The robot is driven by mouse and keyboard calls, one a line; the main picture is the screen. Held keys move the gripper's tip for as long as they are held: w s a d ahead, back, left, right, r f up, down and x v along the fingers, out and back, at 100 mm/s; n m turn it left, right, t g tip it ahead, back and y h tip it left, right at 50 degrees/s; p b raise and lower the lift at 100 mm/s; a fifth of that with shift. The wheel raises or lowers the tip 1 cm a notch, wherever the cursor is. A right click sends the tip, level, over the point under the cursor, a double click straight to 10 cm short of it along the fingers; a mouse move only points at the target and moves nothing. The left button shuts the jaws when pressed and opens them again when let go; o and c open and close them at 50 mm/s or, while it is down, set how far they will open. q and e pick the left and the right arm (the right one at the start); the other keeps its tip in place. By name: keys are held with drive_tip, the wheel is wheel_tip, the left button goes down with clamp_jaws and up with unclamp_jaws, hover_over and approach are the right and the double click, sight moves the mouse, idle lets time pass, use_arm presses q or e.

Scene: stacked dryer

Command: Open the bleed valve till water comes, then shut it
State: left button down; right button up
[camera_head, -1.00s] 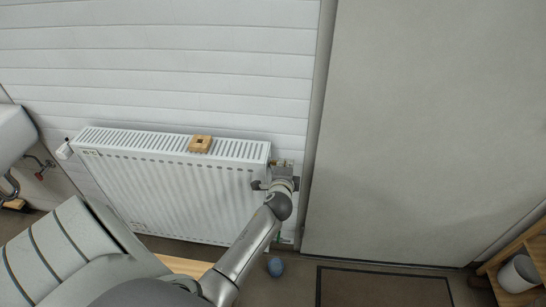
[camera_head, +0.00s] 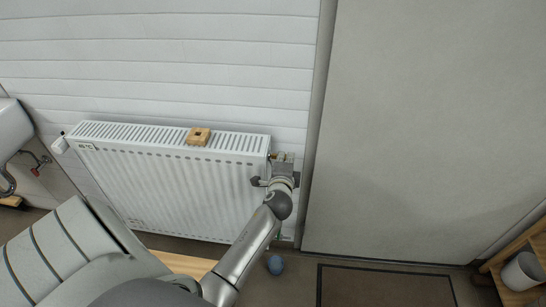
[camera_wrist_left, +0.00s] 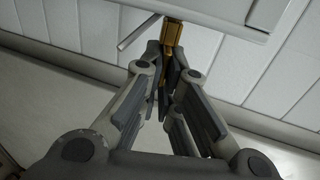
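The white radiator (camera_head: 170,190) hangs on the wall, and my left gripper (camera_head: 280,168) is at its upper right end. In the left wrist view a brass fitting (camera_wrist_left: 173,36), which looks like the bleed valve, sits under the radiator's edge. A thin grey metal rod (camera_wrist_left: 138,33) sticks out to its left. My left gripper's fingers (camera_wrist_left: 168,72) close in on both sides of the brass and look shut on its lower part. In the head view the gripper mostly hides the fitting. No water shows. My right gripper is not in view.
A wooden block with a dark hole (camera_head: 206,135) lies on the radiator top. A white knob (camera_head: 60,145) is at its left end. A small blue object (camera_head: 275,264) is on the floor below my arm. A dark mat (camera_head: 385,287) lies by the grey door panel (camera_head: 420,130).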

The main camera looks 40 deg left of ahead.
use_arm(q)
drive_tip(key=shift+w+d, duration=0.1)
drive_tip(key=shift+d, duration=0.05)
idle(0.4)
drive_tip(key=w+d+b, duration=0.2)
drive_tip(key=w+d, duration=0.1)
drive_tip(key=d, duration=0.2)
drive_tip(key=shift+w+d+b, duration=0.25)
drive_tip(key=shift+d+b, duration=0.05)
idle(1.0)
drive_tip(key=shift+r, duration=0.15)
idle(0.4)
